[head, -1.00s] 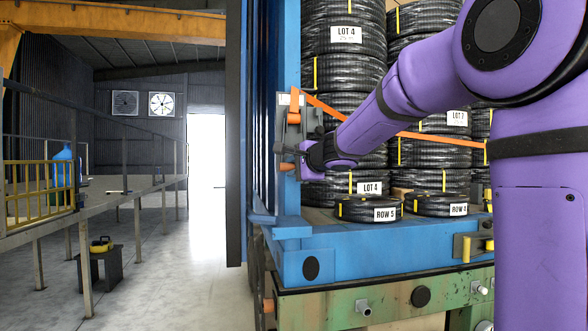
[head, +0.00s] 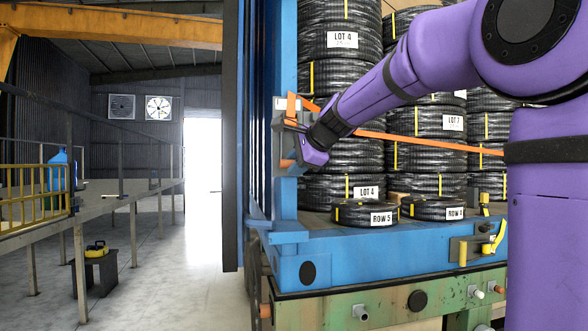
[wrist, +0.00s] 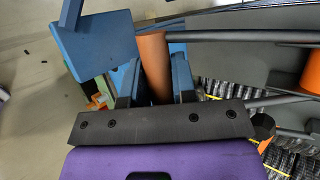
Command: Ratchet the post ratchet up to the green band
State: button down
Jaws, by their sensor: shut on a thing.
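The post ratchet (head: 280,135) is a grey metal body on the blue post, at the left of the stacked coils. An orange strap (head: 400,139) runs from it to the right across the coils. My gripper (head: 288,163) is at the ratchet, tilted down and to the left. The handle's grey bar (wrist: 240,36) runs to the right. I cannot make out a green band on the ratchet in either view.
Black hose coils (head: 340,85) stand stacked behind the strap. Two small coils (head: 365,213) lie on the blue deck (head: 400,243). A yellow lever (head: 493,238) stands at the deck's right. A railing (head: 35,220) and open floor are at the left.

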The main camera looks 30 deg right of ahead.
jog(key=s+a+r+m+g, duration=0.1)
jog(key=s+r+g, duration=0.3)
jog(key=r, duration=0.3)
jog(key=shift+s+a+y, duration=0.25)
jog(key=shift+s+y, duration=0.15)
jog(key=shift+s, duration=0.15)
jog(key=shift+r, duration=0.1)
jog(key=c, duration=0.9)
grip_release()
jog(key=shift+c, duration=0.2)
jog(key=v, duration=1)
jog(key=shift+r, duration=0.35)
jog(key=shift+d, duration=0.1)
